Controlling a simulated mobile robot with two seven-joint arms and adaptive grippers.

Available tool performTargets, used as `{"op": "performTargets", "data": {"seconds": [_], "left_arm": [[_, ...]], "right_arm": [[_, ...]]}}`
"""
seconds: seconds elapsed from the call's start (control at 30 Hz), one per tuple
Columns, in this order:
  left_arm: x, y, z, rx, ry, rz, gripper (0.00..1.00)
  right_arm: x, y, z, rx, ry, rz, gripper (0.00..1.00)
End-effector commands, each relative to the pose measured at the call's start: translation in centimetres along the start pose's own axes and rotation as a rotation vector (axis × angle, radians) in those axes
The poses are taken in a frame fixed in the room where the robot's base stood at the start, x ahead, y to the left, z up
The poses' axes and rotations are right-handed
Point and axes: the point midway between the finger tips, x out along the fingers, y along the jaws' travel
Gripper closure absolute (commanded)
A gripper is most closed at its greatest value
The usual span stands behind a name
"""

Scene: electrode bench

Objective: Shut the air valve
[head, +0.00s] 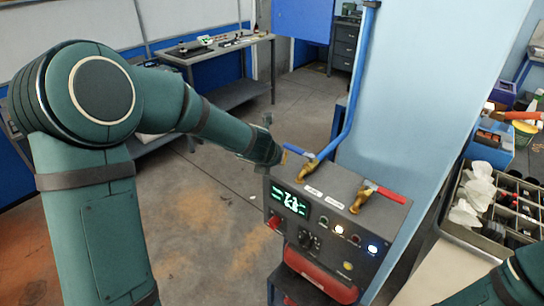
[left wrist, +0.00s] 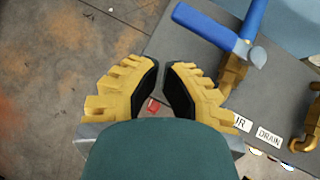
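The air valve is a blue lever (head: 298,151) on a brass body (head: 308,170), on top of a grey control box (head: 338,205). In the left wrist view, the blue lever (left wrist: 208,28) points up and left from its hub, at an angle to the blue pipe (left wrist: 256,14). The label beside the brass body (left wrist: 233,74) is partly covered by a finger. My left gripper (head: 284,157) is close to the lever's free end. In the left wrist view, its yellow fingers (left wrist: 162,66) are apart by a narrow, empty gap, left of and below the lever. My right gripper is out of view.
A red-handled valve (head: 384,194) stands right of the air valve; the wrist view shows a DRAIN label (left wrist: 269,138). The box front has a lit display (head: 290,201), knobs and lamps. A blue pipe (head: 352,90) rises behind. A parts tray (head: 470,240) lies at the right.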

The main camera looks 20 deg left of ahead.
Motion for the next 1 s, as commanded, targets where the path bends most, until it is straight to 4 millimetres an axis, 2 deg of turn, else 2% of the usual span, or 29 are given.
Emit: {"op": "performTargets", "data": {"seconds": [0.07,0.1,0.3,0.5,0.7,1.0], "left_arm": [[0.0,-0.3,-0.1,0.002,0.001,-0.001,1.0],[-1.5,0.1,0.2,-0.001,0.0,-0.001,1.0],[-5.9,1.2,0.4,-0.001,0.001,-0.001,1.0],[-8.7,2.0,0.4,0.0,0.002,-0.001,1.0],[-9.6,2.3,0.2,0.001,0.004,-0.001,1.0],[-9.6,2.3,0.1,0.001,0.004,-0.001,1.0]], "right_arm": [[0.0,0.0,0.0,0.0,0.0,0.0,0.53],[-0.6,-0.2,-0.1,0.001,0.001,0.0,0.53],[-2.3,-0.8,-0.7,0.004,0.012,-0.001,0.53],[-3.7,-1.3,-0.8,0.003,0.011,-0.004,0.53],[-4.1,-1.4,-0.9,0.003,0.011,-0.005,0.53],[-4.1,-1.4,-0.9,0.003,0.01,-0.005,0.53]]}}
